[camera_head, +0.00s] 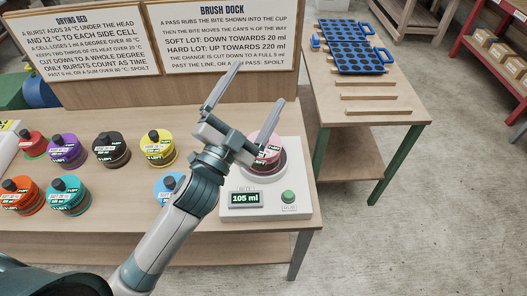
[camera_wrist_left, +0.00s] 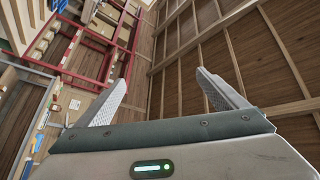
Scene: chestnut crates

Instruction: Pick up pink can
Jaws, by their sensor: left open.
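The pink can (camera_head: 269,153) sits on the round seat of the white brush dock (camera_head: 232,208) at the table's right end. My left gripper (camera_head: 258,84) is open and empty, its fingers pointing up and away. Its body covers the left part of the can in the head view; I cannot tell how far above the can it is. In the wrist view the two open fingers (camera_wrist_left: 161,78) have nothing between them, and the can does not show. The dock's display (camera_head: 245,198) reads 105 ml, beside a green button (camera_head: 288,196).
Red (camera_head: 33,146), purple (camera_head: 65,151), dark (camera_head: 111,152), yellow (camera_head: 158,150), orange (camera_head: 21,198) and teal (camera_head: 68,197) cans stand to the left. A blue can (camera_head: 167,186) is partly behind my arm. Sign boards (camera_head: 222,35) rise behind. A side table (camera_head: 345,105) holds blue trays (camera_head: 356,58).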

